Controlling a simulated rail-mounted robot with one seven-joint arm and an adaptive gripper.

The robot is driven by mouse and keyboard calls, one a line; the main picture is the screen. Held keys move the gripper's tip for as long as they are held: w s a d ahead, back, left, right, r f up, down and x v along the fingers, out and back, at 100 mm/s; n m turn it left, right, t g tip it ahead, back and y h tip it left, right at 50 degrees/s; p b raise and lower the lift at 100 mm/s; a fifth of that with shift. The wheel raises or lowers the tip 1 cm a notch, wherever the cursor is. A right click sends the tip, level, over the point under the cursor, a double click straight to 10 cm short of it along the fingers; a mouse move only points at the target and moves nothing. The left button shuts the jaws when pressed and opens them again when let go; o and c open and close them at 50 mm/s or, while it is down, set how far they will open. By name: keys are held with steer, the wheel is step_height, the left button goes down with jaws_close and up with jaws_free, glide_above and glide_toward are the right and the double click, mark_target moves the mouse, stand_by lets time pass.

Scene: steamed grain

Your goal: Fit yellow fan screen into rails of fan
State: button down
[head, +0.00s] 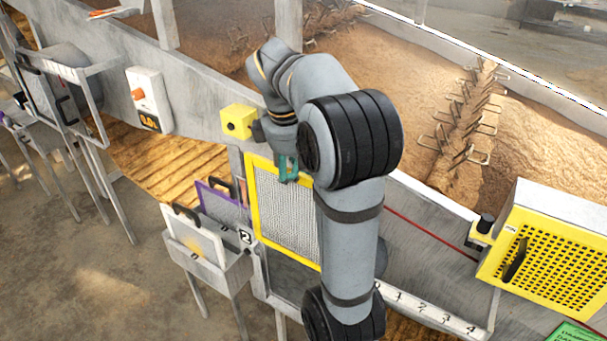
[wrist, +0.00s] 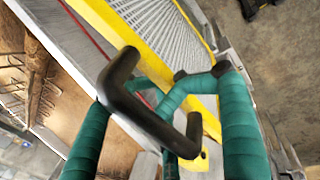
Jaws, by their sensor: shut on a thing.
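The yellow fan screen (head: 288,222), a yellow frame around pale mesh, stands upright against the grey side wall in the head view, left of my upper arm. My arm hides part of its right side. My gripper (head: 288,168), with teal-wrapped fingers, is at its upper edge. In the wrist view my gripper (wrist: 165,118) is shut on the screen's black handle (wrist: 148,103), and the yellow frame (wrist: 128,36) and mesh run away behind it. I cannot tell which part is the fan, or whether the screen sits in any rails.
A grey holder (head: 228,262) marked 2 stands left of the screen with a white-framed screen (head: 196,243) and a purple-framed screen (head: 221,203). A small yellow box (head: 238,121) is above. A yellow perforated box (head: 545,255) is at right. Grain fills the trough behind.

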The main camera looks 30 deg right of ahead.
mark_target(303, 222)
steer(key=shift+f+b, duration=1.35)
steer(key=shift+f, duration=0.4)
steer(key=shift+f+b, duration=3.8)
steer(key=shift+f, duration=0.7)
steer(key=shift+f+b, duration=0.9)
steer(key=shift+f, duration=0.2)
steer(key=shift+f+b, duration=1.6)
steer(key=shift+f, duration=0.3)
